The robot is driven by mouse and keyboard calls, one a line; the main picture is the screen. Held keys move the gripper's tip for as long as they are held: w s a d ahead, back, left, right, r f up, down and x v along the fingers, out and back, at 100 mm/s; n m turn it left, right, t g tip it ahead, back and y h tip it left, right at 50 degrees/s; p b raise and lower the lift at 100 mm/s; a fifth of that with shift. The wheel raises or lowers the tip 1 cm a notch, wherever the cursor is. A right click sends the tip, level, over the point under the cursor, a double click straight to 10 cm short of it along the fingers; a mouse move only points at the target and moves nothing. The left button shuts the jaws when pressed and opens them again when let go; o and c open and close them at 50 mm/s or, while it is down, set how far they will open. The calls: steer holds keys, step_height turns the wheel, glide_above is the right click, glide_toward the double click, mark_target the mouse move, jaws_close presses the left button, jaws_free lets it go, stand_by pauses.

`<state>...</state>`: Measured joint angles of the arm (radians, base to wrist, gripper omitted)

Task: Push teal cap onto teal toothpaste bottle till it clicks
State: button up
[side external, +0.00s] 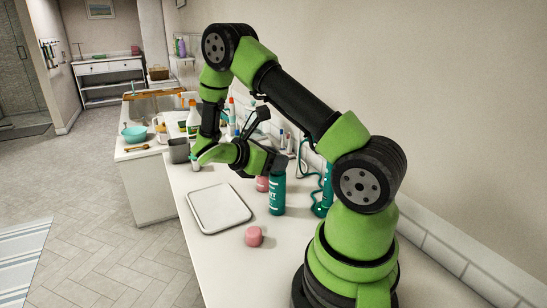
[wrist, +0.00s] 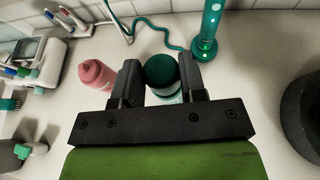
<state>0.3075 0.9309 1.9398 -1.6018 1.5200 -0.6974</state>
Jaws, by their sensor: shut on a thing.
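The teal toothpaste bottle (side external: 277,196) stands upright on the counter in the side view, with white lettering on its front. My gripper (side external: 277,170) is at its top end. In the wrist view my gripper (wrist: 160,80) has its two dark fingers shut on the rounded dark teal cap (wrist: 162,68). A paler, labelled part of the bottle shows just below the cap, partly hidden by the gripper's black plate. The cap looks in line with the bottle. The seam between them is hidden, so I cannot tell whether the cap is fully seated.
A pink bottle (wrist: 95,73) stands close left of my fingers. A teal electric toothbrush (wrist: 208,35) with a curly cord stands behind to the right. A white tray (side external: 190,217) and a pink cap (side external: 254,236) lie on the counter.

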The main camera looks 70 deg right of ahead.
steer(key=shift+f, duration=0.35)
stand_by(0.4)
steer(key=o, duration=1)
steer(key=shift+c, duration=0.2)
steer(key=v, duration=1)
steer(key=s+a+r+m+t+y, duration=0.5)
steer(key=a+r+m+t+y, duration=0.1)
steer(key=a+r+m+t, duration=0.1)
steer(key=s+a+r+m+t+y, duration=0.5)
steer(key=a+r+m+t+y, duration=0.2)
steer(key=a+t, duration=0.1)
steer(key=shift+s+a+r+m, duration=0.3)
steer(key=shift+a+r+m, duration=0.1)
steer(key=shift+a, duration=0.5)
